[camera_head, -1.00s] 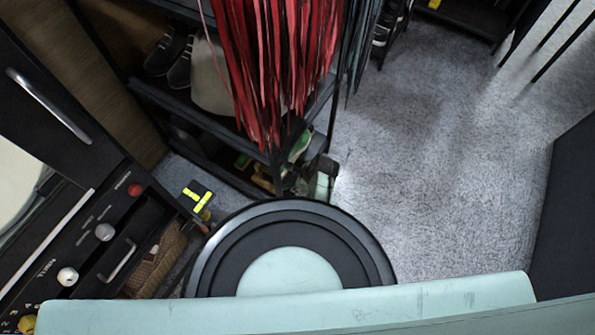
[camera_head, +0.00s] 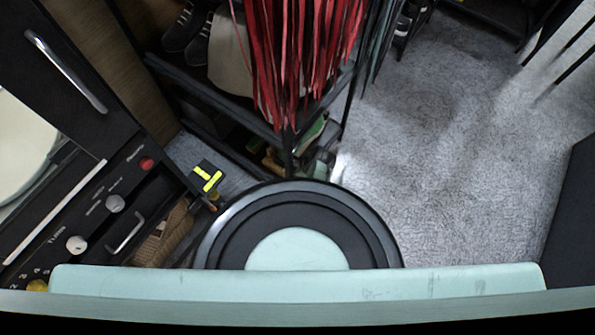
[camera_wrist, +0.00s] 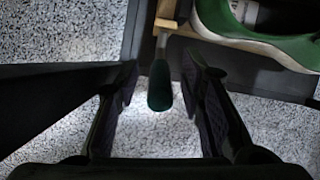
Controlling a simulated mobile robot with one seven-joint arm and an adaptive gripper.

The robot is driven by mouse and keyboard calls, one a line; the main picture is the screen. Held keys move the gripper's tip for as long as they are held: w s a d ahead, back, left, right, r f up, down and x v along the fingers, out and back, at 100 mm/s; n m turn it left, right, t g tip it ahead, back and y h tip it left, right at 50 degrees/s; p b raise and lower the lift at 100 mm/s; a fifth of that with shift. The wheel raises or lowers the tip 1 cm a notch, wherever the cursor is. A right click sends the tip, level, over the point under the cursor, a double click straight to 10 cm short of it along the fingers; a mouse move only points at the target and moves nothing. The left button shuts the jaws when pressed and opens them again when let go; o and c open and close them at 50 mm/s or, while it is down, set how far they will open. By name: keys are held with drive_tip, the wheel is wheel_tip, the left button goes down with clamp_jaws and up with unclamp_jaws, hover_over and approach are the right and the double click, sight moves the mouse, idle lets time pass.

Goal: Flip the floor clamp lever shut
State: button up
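In the wrist view a lever with a dark green rounded grip (camera_wrist: 160,88) points toward the camera from a pale wooden piece (camera_wrist: 166,12). My gripper (camera_wrist: 160,76) is open. Its two dark fingers stand left and right of the grip, with a visible gap on each side. A green and white sneaker (camera_wrist: 250,38) is at the upper right of the wrist view, beside the wooden piece. In the head view a green shoe (camera_head: 313,131) shows low at the rack's corner. The lever cannot be made out there.
A black shoe rack (camera_head: 215,105) with hanging red strips (camera_head: 300,60) stands at the top. A black cabinet with knobs (camera_head: 100,200) is at the left. A black and yellow object (camera_head: 207,177) lies near it. Grey carpet (camera_head: 460,140) is clear at the right.

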drive_tip(key=shift+c, duration=0.4)
clamp_jaws()
idle(0.4)
